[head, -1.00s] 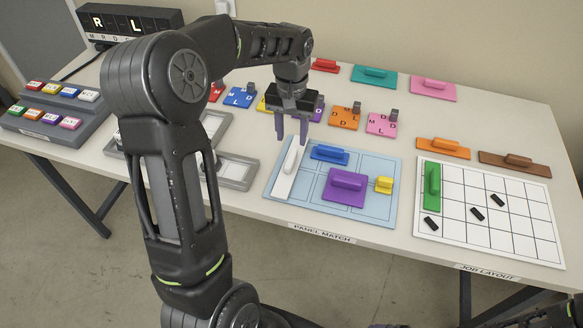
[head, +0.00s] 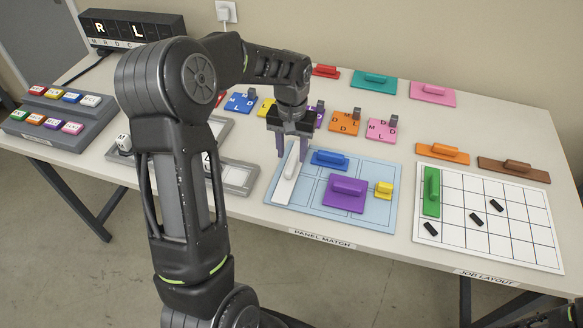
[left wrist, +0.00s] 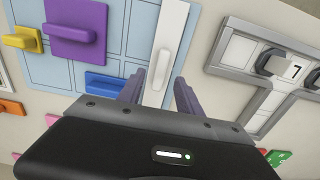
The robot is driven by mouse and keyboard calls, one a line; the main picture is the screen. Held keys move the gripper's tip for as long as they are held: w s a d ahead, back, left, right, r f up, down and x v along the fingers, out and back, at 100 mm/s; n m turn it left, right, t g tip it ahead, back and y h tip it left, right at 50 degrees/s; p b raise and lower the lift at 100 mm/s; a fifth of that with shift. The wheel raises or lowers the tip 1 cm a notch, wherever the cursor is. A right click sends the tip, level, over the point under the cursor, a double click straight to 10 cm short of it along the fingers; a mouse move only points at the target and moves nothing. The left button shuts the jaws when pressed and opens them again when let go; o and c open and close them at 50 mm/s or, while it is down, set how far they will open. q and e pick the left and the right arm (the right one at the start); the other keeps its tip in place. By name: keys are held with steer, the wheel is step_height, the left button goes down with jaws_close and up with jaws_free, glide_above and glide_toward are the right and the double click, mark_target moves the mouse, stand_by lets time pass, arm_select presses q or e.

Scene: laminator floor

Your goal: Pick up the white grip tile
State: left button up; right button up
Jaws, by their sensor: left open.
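The white grip tile (head: 287,178) is a long white strip with a raised white handle. It lies along the left edge of the light blue panel board (head: 385,208). In the left wrist view the tile (left wrist: 171,28) shows beyond my fingers, with its handle towards them. My left gripper (head: 291,157) is open and empty, above the far end of the tile. In the left wrist view its two purple-grey fingers (left wrist: 157,92) stand apart on either side of the tile's line. I cannot tell the exact height gap. My right gripper is not seen.
Blue (head: 330,158), purple (head: 343,194) and yellow (head: 383,190) grip tiles lie on the panel board. A grey tray (head: 238,178) stands close to its left. A white grid board (head: 480,247) with a green tile (head: 432,192) is at the right. Letter tiles lie behind.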

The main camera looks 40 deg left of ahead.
mark_target(292, 163)
arm_select(q)
step_height(292, 163, down, 4)
steer(key=shift+r, duration=0.2)
steer(key=shift+c, duration=0.3)
jaws_close()
stand_by(0.4)
stand_by(1.0)
